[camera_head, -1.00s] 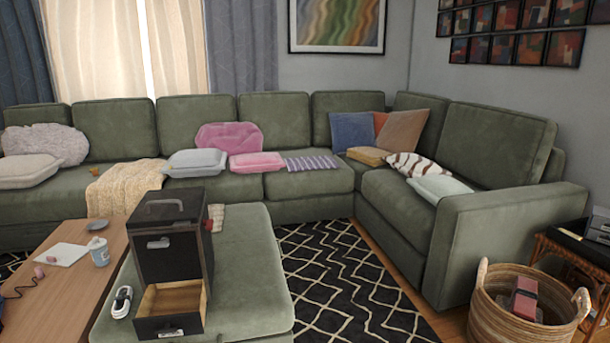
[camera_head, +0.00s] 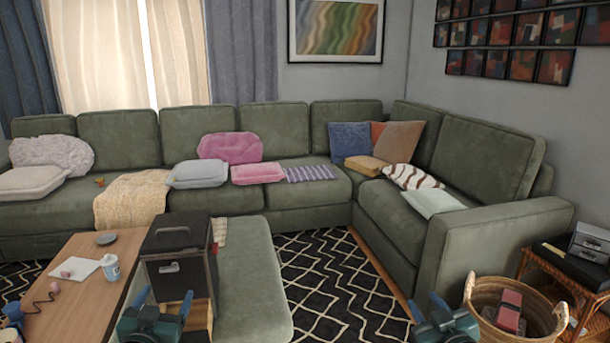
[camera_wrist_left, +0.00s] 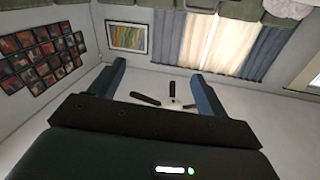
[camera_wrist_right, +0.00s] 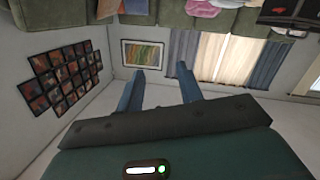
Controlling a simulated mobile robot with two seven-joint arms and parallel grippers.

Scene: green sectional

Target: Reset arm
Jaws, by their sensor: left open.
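My left gripper (camera_head: 165,297) is low in the head view, in front of the black drawer box, with its fingers pointing up. In the left wrist view its two fingers (camera_wrist_left: 158,72) stand wide apart with nothing between them. My right gripper (camera_head: 425,302) is low at the right of the head view, between the rug and the basket. In the right wrist view its fingers (camera_wrist_right: 160,70) are also apart and empty, with a narrower gap. Both wrist cameras look toward the walls and ceiling.
A wicker basket (camera_head: 483,300) holding a reddish object (camera_head: 507,308) is at the lower right. The patterned rug (camera_head: 340,280) is clear. A green sectional (camera_head: 285,208) lies behind.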

